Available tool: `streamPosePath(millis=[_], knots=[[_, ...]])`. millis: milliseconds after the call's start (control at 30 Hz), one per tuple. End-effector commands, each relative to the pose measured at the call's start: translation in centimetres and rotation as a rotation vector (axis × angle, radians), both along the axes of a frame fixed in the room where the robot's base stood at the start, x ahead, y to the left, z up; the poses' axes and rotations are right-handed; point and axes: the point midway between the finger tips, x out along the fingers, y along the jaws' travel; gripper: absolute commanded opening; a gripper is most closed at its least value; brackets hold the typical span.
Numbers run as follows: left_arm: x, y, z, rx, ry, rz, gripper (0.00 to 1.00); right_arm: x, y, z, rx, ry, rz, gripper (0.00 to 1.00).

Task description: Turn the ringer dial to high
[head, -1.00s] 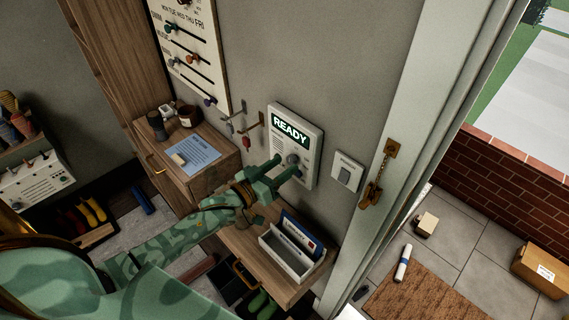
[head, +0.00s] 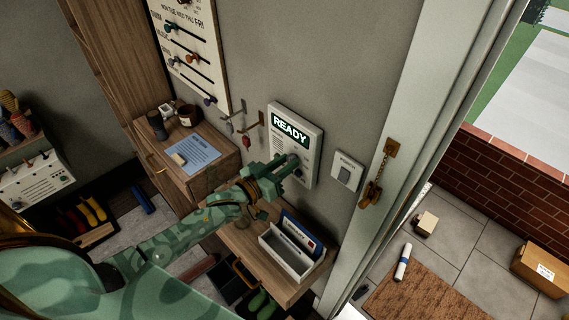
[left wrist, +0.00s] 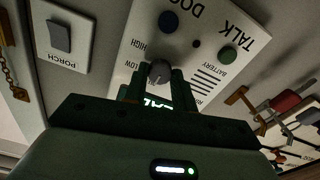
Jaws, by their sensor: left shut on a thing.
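The ringer dial (left wrist: 158,72) is a dark grey round knob on a white wall panel (head: 309,150). In the left wrist view the panel appears upside down, with LOW and HIGH printed beside the dial. My left gripper (left wrist: 155,86) is shut on the dial, one finger on each side. I cannot tell clearly where the dial points. In the head view my left gripper (head: 284,172) reaches the panel's lower part and hides most of the dial. The panel's lit screen (head: 291,130) reads READY. My right gripper is not in view.
A PORCH switch (head: 346,172) is on the wall right of the panel, near the door frame (head: 393,130). Keys hang on hooks (head: 246,140) to the left. A white letter box (head: 286,258) stands on the shelf below my left gripper.

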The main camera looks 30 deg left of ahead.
Motion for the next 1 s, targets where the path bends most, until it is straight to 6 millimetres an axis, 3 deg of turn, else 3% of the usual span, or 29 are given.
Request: streamPosePath(millis=[267, 1000], knots=[[0.01, 0.02, 0.06, 0.163, -0.057, 0.001, 0.04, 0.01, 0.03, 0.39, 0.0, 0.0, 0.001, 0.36], [0.01, -0.01, -0.02, 0.824, -0.288, 0.0, 0.04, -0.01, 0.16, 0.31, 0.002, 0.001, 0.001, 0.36]])
